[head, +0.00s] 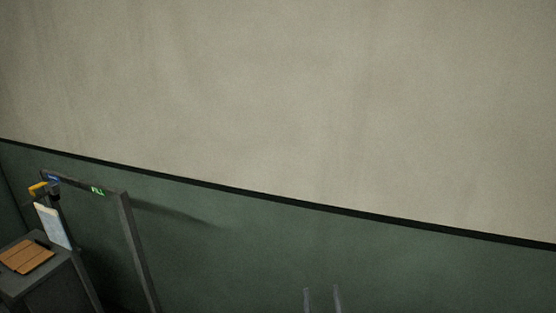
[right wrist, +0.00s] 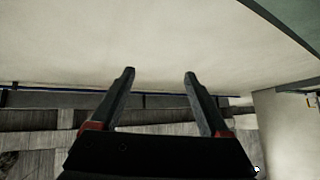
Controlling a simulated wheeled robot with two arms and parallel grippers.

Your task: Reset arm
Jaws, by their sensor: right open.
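My right gripper (head: 322,300) shows only as two thin grey fingertips at the bottom edge of the head view, in front of the dark green wall. In the right wrist view its two dark fingers (right wrist: 159,82) are spread apart with nothing between them. The rest of the right arm is out of the head view. My left gripper is not in either view.
A pale wall (head: 300,100) over a dark green lower wall (head: 230,235) fills most of the head view. At lower left stand a dark frame (head: 133,235) with green lettering and a grey cabinet (head: 60,285) bearing a brown slatted piece (head: 27,256) and a whitish panel (head: 52,226).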

